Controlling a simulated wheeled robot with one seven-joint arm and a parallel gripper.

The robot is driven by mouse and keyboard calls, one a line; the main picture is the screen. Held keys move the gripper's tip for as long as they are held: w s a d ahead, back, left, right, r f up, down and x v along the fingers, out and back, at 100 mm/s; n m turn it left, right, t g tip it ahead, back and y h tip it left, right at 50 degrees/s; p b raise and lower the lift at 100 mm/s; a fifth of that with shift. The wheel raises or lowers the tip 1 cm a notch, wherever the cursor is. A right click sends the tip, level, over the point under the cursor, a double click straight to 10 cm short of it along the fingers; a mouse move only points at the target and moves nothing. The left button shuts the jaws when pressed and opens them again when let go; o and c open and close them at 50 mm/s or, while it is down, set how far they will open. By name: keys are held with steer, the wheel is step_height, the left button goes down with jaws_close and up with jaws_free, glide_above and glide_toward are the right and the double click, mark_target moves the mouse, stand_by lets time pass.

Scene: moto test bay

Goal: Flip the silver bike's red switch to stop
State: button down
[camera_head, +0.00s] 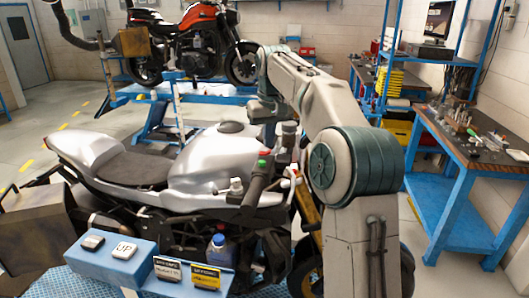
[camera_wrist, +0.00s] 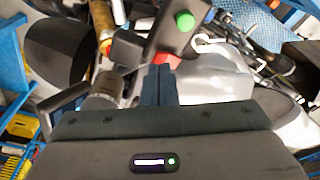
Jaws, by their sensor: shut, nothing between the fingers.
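The silver bike (camera_head: 205,150) stands in front of me, its handlebar toward the arm. On the bar, a dark switch housing carries a green button (camera_head: 264,153) and a red switch (camera_head: 262,163). In the wrist view the green button (camera_wrist: 184,21) and the red switch (camera_wrist: 166,59) show clearly on the dark housing. My gripper (camera_wrist: 159,70) is shut, with nothing between its fingers. Its fingertips lie right at the red switch in that view and cover its lower part. I cannot tell whether they touch it, nor which position the switch is in.
An orange bike (camera_head: 200,35) stands on a blue lift behind. A blue workbench with tools (camera_head: 465,135) is at the right. A blue box with an "UP" button (camera_head: 124,250) is at front left. The handlebar grip (camera_head: 256,185) and the bike's cables crowd the switch.

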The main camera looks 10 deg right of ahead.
mark_target(269, 151)
steer(key=shift+f+b, duration=0.55)
steer(key=shift+f, duration=0.3)
stand_by(0.3)
step_height(269, 151, up, 5)
steer(key=p, duration=0.5)
steer(key=shift+r, duration=1.05)
steer(key=s+f+b, duration=0.2)
steer(key=s+f, duration=0.5)
steer(key=s, duration=0.4)
steer(key=s+f+m+t+b, duration=0.1)
steer(key=s+f+b, duration=0.1)
steer(key=s+f, duration=0.5)
steer(key=s+f+t+b, duration=0.1)
steer(key=s+f, duration=0.6)
steer(key=s, duration=1)
steer(key=shift+f+b, duration=0.2)
steer(key=shift+b, duration=0.65)
